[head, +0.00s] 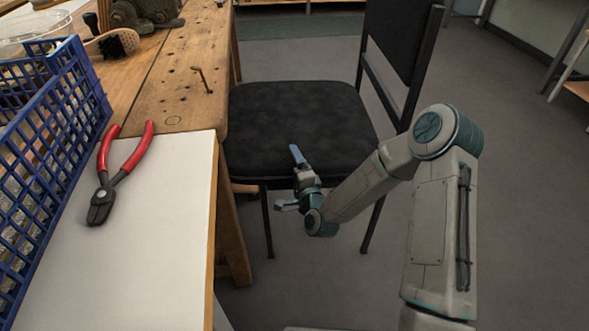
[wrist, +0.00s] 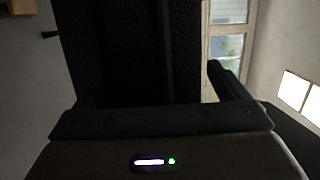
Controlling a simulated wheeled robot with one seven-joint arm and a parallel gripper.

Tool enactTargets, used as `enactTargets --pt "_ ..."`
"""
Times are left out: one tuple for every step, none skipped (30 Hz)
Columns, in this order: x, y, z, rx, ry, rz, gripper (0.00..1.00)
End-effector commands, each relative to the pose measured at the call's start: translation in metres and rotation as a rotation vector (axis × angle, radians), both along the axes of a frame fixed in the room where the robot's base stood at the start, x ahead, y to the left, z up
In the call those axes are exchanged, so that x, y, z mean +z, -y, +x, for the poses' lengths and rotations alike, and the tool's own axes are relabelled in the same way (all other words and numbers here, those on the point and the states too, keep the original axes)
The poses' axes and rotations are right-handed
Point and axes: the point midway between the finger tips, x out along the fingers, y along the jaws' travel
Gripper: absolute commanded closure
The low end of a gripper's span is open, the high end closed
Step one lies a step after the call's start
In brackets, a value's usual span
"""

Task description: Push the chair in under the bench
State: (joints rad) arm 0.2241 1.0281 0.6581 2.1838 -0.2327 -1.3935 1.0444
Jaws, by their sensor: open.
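The chair has a dark padded seat (head: 300,118) and an upright dark back (head: 403,40) on a black metal frame. It stands at the right side of the wooden bench (head: 185,85), with its back on the side away from the bench. The seat's left edge meets the bench edge in the picture; I cannot tell whether any of it is under the top. My gripper (head: 291,180) is open and empty, in front of the seat's near edge; contact cannot be told. In the wrist view a dark upright surface, likely the chair (wrist: 130,50), fills the middle.
A bench leg (head: 233,240) stands left of my gripper.

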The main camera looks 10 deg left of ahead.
Motion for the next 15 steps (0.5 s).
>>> enactTargets --pt "0.000 0.001 -0.001 -0.001 -0.001 0.000 0.06" --pt "0.000 0.001 -0.002 -0.001 -0.001 0.000 0.06" --pt "0.000 0.003 -0.005 -0.001 -0.002 -0.001 0.06" --pt "0.001 0.004 -0.007 -0.002 -0.002 -0.001 0.06" --pt "0.001 0.006 -0.010 -0.002 -0.002 -0.001 0.06" --pt "0.001 0.009 -0.016 -0.001 -0.004 -0.002 0.06" --pt "0.001 0.011 -0.021 -0.002 -0.003 -0.001 0.06" --pt "0.002 0.013 -0.027 -0.001 -0.005 -0.001 0.06" --pt "0.001 0.018 -0.035 -0.003 -0.005 -0.002 0.06" --pt "0.001 0.020 -0.041 -0.002 -0.005 -0.002 0.06" --pt "0.002 0.023 -0.048 -0.002 -0.006 -0.002 0.06" --pt "0.002 0.027 -0.057 -0.002 -0.005 0.000 0.06" --pt "0.001 0.030 -0.064 -0.001 -0.006 -0.001 0.06" --pt "0.001 0.032 -0.070 0.000 -0.006 -0.001 0.06" --pt "0.002 0.036 -0.078 0.000 -0.005 0.000 0.06"
